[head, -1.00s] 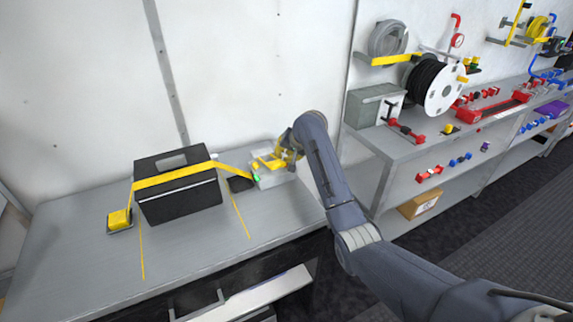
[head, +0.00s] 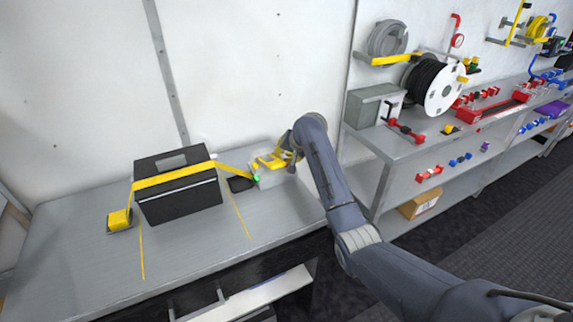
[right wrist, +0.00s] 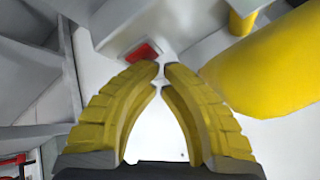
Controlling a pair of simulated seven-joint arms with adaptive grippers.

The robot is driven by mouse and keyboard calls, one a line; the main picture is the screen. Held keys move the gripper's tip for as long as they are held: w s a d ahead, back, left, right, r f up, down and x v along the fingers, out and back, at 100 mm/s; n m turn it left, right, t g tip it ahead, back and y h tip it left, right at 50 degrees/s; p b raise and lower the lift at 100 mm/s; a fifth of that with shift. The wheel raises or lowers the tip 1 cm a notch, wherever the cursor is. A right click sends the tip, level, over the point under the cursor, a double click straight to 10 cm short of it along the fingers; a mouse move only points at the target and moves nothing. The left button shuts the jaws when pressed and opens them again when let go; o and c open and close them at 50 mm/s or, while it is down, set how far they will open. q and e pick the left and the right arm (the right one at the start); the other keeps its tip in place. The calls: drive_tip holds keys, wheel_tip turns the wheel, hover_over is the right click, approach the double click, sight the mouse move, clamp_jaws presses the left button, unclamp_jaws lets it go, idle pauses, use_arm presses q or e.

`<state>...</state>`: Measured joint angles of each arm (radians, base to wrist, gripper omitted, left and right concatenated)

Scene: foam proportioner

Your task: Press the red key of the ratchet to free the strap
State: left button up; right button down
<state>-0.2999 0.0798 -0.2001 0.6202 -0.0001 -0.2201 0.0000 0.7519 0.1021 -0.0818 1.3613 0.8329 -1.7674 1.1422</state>
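The ratchet (head: 266,176) is a pale block with a yellow handle at the back right of the grey bench. The yellow strap (head: 175,175) runs from it over a black case (head: 180,200) to a yellow piece (head: 119,219) on the left. My right gripper (head: 283,160) is at the ratchet. In the right wrist view the red key (right wrist: 142,53) sits in a pale surface, just beyond and left of the fingertips (right wrist: 161,68). The fingertips meet with nothing between them; contact with the key is unclear. The yellow handle (right wrist: 265,70) lies to their right. My left gripper is out of view.
A white wall (head: 240,70) stands close behind the bench (head: 70,250). To the right, a shelf unit (head: 410,150) holds a grey box (head: 372,105), a black hose reel (head: 428,82) and red fittings. The bench's left front is clear.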

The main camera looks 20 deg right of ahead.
idle(0.6)
drive_tip(key=shift+r, duration=0.75)
drive_tip(key=shift+r, duration=2.5)
